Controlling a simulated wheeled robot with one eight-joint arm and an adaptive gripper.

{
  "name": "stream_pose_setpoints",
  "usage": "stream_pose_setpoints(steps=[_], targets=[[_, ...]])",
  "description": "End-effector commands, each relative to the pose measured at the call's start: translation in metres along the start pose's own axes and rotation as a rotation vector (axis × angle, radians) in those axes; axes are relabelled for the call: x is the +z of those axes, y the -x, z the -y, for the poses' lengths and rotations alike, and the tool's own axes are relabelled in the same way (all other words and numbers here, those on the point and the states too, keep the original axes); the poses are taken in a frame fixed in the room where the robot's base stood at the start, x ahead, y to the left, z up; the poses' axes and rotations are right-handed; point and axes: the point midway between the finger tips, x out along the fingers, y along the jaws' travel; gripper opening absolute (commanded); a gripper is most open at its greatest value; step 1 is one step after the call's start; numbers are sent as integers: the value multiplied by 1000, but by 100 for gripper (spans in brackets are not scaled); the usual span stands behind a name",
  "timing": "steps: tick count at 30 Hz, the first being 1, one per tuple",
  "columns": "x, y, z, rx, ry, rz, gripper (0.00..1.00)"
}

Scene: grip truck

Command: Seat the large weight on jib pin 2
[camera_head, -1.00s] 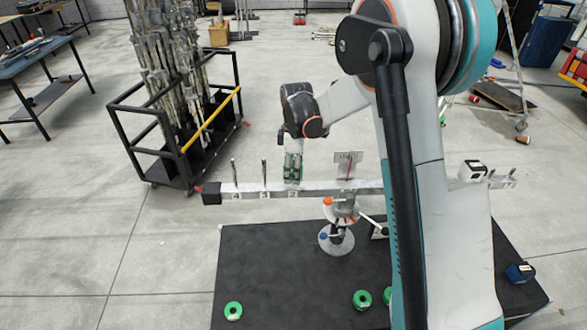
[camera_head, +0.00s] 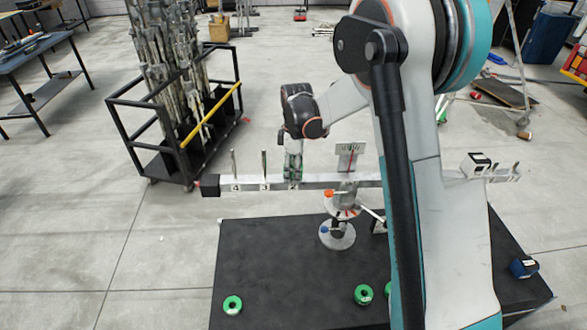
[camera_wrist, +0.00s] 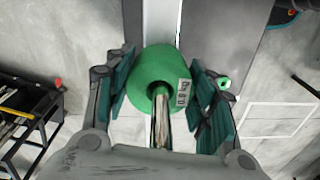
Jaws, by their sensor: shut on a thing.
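The large weight is a green ring labelled 0.8 kg (camera_wrist: 158,68), between my gripper's (camera_wrist: 163,90) teal finger pads in the wrist view. A pin (camera_wrist: 160,122) shows at its hole and appears to run through it. In the head view my gripper (camera_head: 293,168) is over the jib beam (camera_head: 325,184) at the label 2, with green low between its fingers. The gripper hides pin 2 there. Pins 3 (camera_head: 264,164) and 4 (camera_head: 233,164) stand bare to the left. Whether the weight rests on the beam is unclear.
The beam stands on a post above a black table (camera_head: 285,265). Green rings lie on it, at front left (camera_head: 232,305) and centre (camera_head: 363,295); another is partly hidden by my arm. A scale plate (camera_head: 350,156) rises behind the beam. A black cart (camera_head: 180,150) stands left.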

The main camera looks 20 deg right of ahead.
Motion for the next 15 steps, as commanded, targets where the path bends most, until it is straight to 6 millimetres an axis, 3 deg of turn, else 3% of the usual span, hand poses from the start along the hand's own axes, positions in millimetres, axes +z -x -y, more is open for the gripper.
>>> stream_pose_setpoints(steps=[11,12,14,15], targets=[[0,0,0,0,0,0,17],[0,0,0,0,0,0,59],[0,0,0,0,0,0,73],[0,0,0,0,0,0,74]])
